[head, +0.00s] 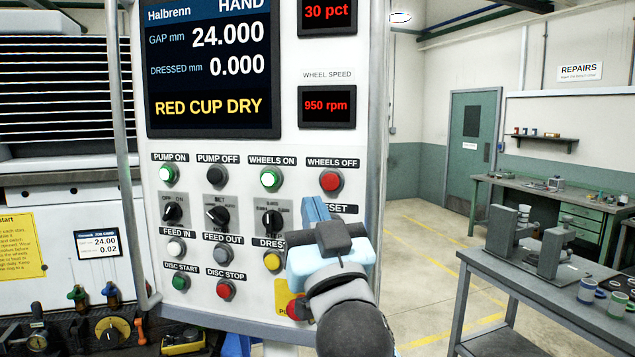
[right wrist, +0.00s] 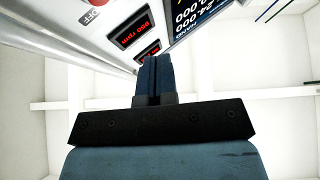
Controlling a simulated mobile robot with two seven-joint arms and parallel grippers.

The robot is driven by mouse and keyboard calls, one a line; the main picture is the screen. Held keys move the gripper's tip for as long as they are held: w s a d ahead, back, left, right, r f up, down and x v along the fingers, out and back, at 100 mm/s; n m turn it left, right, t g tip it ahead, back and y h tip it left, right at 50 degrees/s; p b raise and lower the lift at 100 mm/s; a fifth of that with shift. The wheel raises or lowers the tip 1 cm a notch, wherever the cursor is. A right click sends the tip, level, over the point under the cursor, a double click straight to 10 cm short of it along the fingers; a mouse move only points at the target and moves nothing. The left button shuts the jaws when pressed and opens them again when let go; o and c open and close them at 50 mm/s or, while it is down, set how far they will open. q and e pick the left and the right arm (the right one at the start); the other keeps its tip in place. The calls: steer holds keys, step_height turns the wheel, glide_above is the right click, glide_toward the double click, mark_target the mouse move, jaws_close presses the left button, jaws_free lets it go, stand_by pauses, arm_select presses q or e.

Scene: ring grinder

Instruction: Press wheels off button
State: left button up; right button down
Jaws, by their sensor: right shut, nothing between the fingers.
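The wheels off button (head: 329,180) is a round red button under the WHEELS OFF label (head: 333,162), at the right of the panel's top button row in the head view. My right gripper (head: 316,208) is shut and empty, its blue fingers just below that button in the picture. I cannot tell how far the fingertips are from the panel. In the right wrist view the closed fingers (right wrist: 152,62) point toward the speed displays, and part of a red button (right wrist: 97,3) shows at the top edge by an OFF label. My left gripper is not in view.
The lit green wheels on button (head: 270,178) is just left. Selector knobs (head: 217,215) and other buttons sit below; my right arm hides part of them. The wheel speed display (head: 326,106) reads 950 rpm. A vertical rail (head: 378,110) runs along the panel's right edge.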

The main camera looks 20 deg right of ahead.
mark_target(330, 185)
steer(key=w+d, duration=0.1)
steer(key=w, duration=0.1)
steer(key=w+d+r, duration=0.1)
steer(key=w, duration=0.1)
steer(key=w+d, duration=0.2)
steer(key=shift+r, duration=0.25)
steer(key=shift+w+d, duration=0.25)
steer(key=shift+w, duration=0.25)
steer(key=shift+w+d, duration=0.1)
steer(key=shift+w, duration=0.05)
stand_by(2.0)
steer(key=shift+w+d, duration=0.15)
steer(key=shift+w, duration=0.1)
steer(key=shift+w+d+r, duration=0.15)
steer(key=shift+w+d, duration=0.15)
steer(key=shift+w, duration=0.2)
stand_by(1.5)
